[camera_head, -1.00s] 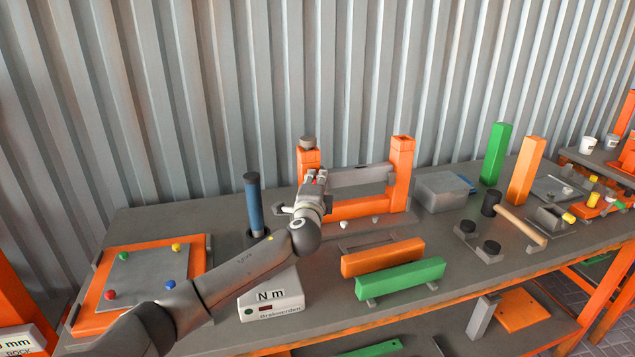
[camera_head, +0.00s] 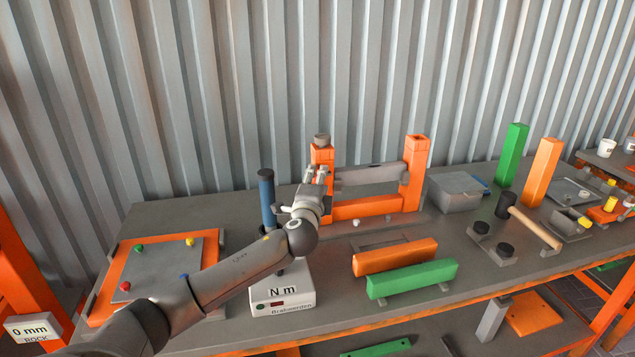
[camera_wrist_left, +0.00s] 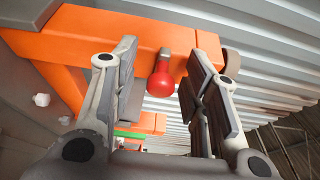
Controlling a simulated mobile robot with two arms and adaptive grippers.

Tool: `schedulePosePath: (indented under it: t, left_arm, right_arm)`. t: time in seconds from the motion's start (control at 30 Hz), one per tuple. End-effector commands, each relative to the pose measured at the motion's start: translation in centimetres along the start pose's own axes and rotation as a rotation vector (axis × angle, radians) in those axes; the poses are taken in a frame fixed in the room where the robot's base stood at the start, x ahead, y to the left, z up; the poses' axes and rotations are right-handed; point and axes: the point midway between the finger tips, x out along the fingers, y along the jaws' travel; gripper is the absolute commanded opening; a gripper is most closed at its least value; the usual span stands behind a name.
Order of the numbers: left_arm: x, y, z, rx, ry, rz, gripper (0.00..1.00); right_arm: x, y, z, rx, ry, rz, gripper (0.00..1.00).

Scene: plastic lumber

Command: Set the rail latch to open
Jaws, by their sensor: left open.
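An orange frame (camera_head: 411,180) with a grey rail (camera_head: 372,178) stands at the back of the bench. My left gripper (camera_head: 320,176) is in front of its left post (camera_head: 321,158), partly covering it. In the left wrist view, a red ball knob (camera_wrist_left: 160,84) sticks out from the orange post (camera_wrist_left: 105,38). The left gripper (camera_wrist_left: 162,66) is open there, with one finger on each side of the knob and visible gaps between. The knob is hidden behind the gripper in the head view. I cannot tell the latch's setting. My right gripper is not in view.
A blue-handled tool (camera_head: 267,198) stands left of the gripper, close to my arm. A torque meter box (camera_head: 281,291) is below the arm. Orange (camera_head: 395,257) and green (camera_head: 412,278) bars lie in front of the frame. A grey box (camera_head: 456,194) stands to its right.

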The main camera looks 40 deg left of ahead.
Motion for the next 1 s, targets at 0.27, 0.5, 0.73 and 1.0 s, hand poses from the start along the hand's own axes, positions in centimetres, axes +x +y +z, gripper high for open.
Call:
schedulePosePath:
  t: [0.27,0.5,0.73,1.0]
  left_arm:
    - [-0.8,-0.1,0.0,0.0,0.002,-0.002,0.42]
    - [-4.1,0.0,0.0,0.001,0.003,0.0,0.42]
    - [-8.0,0.1,0.0,0.0,0.003,0.001,0.42]
    - [-11.3,0.1,0.0,0.0,0.0,0.001,0.42]
  right_arm:
    - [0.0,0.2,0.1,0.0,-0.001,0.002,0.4]
    - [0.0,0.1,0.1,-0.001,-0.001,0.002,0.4]
    - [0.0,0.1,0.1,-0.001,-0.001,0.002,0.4]
    - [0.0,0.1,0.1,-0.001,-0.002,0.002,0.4]
